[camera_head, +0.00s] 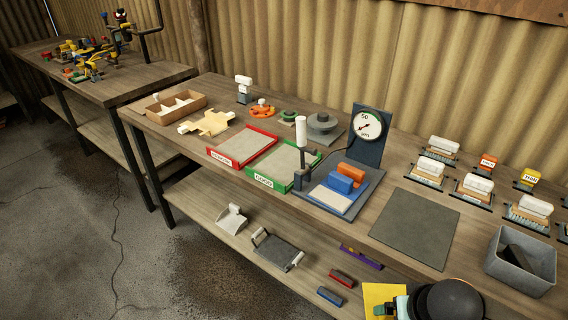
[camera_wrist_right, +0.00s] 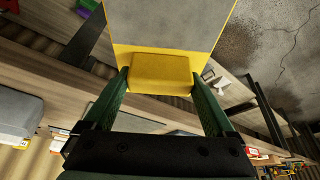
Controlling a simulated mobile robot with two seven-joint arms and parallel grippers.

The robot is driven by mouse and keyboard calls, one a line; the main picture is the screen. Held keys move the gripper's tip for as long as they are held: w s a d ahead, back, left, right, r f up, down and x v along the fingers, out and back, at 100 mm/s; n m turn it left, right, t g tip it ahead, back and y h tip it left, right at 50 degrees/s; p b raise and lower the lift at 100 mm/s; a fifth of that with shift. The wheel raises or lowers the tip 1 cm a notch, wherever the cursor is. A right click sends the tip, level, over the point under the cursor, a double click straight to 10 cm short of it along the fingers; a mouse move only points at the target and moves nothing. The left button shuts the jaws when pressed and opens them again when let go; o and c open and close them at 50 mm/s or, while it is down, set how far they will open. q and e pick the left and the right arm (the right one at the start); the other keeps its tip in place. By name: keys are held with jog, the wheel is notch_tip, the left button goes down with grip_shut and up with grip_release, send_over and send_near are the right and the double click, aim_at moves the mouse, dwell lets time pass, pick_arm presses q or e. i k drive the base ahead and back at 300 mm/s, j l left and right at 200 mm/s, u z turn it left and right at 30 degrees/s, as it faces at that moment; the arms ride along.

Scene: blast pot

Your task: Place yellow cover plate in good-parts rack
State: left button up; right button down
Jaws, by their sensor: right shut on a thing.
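The yellow cover plate (camera_wrist_right: 203,52) has a yellow block-shaped grip and a large grey area on its face. My right gripper (camera_wrist_right: 161,80) is shut on the block, one green finger on each side. In the head view the plate (camera_head: 376,296) shows at the bottom edge, in front of the bench, with my right gripper (camera_head: 391,309) beside it and partly hidden by my arm. A green-edged tray with a white label (camera_head: 264,181) lies on the bench, its grey bed empty; it appears to be the good-parts rack. My left gripper is not in view.
A red-edged tray (camera_head: 228,156) lies left of the green one. A dial gauge stand (camera_head: 368,130) with blue and orange blocks stands right of it. A grey mat (camera_head: 415,225) is bare. A grey bin (camera_head: 522,262) stands at right. The lower shelf (camera_head: 210,222) holds several loose parts.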

aim_at(285, 163)
jog(key=i+j+z, duration=0.1)
jog(key=j, duration=0.35)
jog(key=i+j, duration=0.25)
jog(key=j, duration=0.25)
jog(key=i+j+z, duration=0.15)
jog(key=j, duration=0.3)
jog(key=i+j+z, duration=0.1)
jog(key=j, duration=0.4)
jog(key=i+j, duration=0.15)
jog(key=j, duration=0.35)
jog(key=i+j+z, duration=0.15)
jog(key=j, duration=0.35)
jog(key=j+z, duration=0.1)
jog(key=j, duration=0.45)
jog(key=i+l, duration=0.15)
jog(key=i, duration=0.1)
